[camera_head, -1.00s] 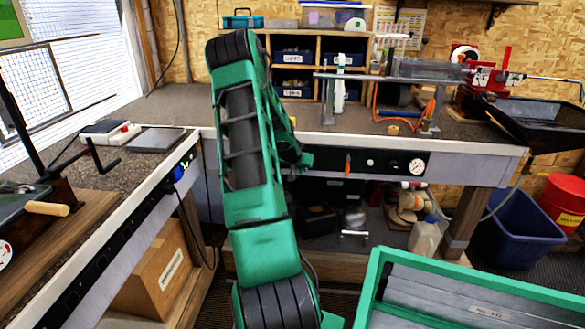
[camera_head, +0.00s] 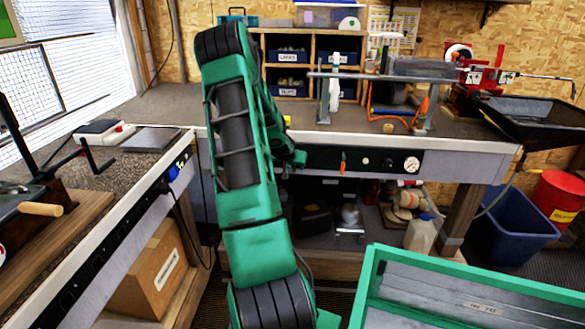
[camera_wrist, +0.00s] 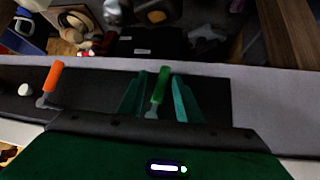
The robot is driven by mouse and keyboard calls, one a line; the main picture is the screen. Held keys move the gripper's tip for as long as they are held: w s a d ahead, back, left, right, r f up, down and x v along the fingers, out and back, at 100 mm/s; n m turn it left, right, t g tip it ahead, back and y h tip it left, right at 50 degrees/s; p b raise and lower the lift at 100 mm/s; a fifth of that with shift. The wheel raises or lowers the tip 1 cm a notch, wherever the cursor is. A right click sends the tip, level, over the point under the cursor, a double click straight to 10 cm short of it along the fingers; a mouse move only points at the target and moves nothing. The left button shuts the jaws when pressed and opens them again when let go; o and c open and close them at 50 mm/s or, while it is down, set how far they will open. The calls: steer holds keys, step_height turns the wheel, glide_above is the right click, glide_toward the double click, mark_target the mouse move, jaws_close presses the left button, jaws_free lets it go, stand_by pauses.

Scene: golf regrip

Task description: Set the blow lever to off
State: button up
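A green-handled lever (camera_wrist: 160,85) on the dark control panel shows in the wrist view, between my fingers. Its handle leans slightly and its metal stem is at the lower end. My gripper (camera_wrist: 160,96) is open around it, with a gap on both sides. An orange-handled lever (camera_wrist: 53,77) is to its left in the wrist view. It also shows in the head view (camera_head: 343,163), to the right of my gripper (camera_head: 299,160). My arm hides the green lever in the head view. No label shows which lever is the blow lever.
The panel carries a white knob (camera_wrist: 25,90) and a pressure gauge (camera_head: 411,164) beyond the orange lever. The bench edge is close above the panel. A green-rimmed bin (camera_head: 480,270) stands at the front right. The side bench (camera_head: 90,190) is at the left.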

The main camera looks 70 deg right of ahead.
steer(key=v, duration=0.9)
steer(key=shift+w, duration=0.25)
